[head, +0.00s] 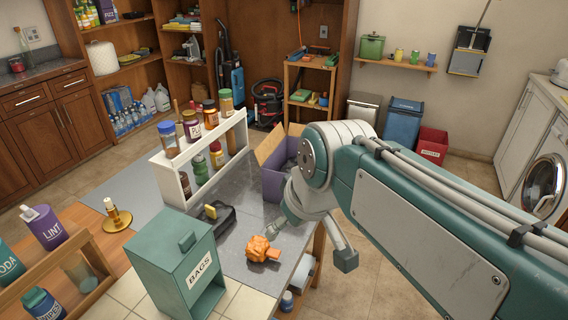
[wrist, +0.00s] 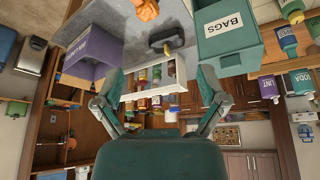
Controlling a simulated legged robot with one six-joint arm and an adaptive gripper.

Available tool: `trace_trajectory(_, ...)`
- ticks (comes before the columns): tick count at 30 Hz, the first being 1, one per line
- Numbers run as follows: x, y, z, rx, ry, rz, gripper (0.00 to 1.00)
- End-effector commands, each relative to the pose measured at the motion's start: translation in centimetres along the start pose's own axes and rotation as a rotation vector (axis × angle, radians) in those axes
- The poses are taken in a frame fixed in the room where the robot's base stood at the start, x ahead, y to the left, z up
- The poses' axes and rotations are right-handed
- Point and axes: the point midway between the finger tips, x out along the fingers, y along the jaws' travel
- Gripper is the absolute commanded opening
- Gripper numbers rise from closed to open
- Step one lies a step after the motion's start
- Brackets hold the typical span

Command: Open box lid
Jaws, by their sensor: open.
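A purple box (head: 271,184) stands at the far right edge of the grey table, partly hidden behind my arm. A brown flap (head: 268,146) stands up at its left side, and something grey shows at its top. The purple box also shows in the wrist view (wrist: 90,50), at upper left. A green box (head: 173,262) labelled BAGS, with a handle on top and an open front, stands at the near left; it is at upper right in the wrist view (wrist: 228,48). My gripper (wrist: 160,80) is open and empty, its fingers spread apart, near the table's right edge in the head view (head: 313,247).
An orange object (head: 262,250) and a dark object with a yellow part (head: 212,214) lie on the table. A white rack (head: 205,160) with several jars stands behind them. A wooden shelf (head: 62,268) with bottles is at lower left. Floor is free right of the table.

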Motion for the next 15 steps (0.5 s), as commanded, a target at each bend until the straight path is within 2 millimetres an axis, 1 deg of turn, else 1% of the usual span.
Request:
trace_trajectory(2,-0.1,0.3,0.4,0.015,0.002,0.007,0.91)
trace_trajectory(5,-0.4,1.6,2.7,0.091,0.009,0.044,0.91)
trace_trajectory(8,-0.7,3.5,6.5,0.22,0.024,0.104,0.91)
trace_trajectory(9,-0.7,4.0,8.1,0.274,0.031,0.129,0.91)
trace_trajectory(12,-0.5,5.1,11.6,0.393,0.046,0.185,0.91)
trace_trajectory(15,-0.3,5.6,13.9,0.475,0.057,0.223,0.91)
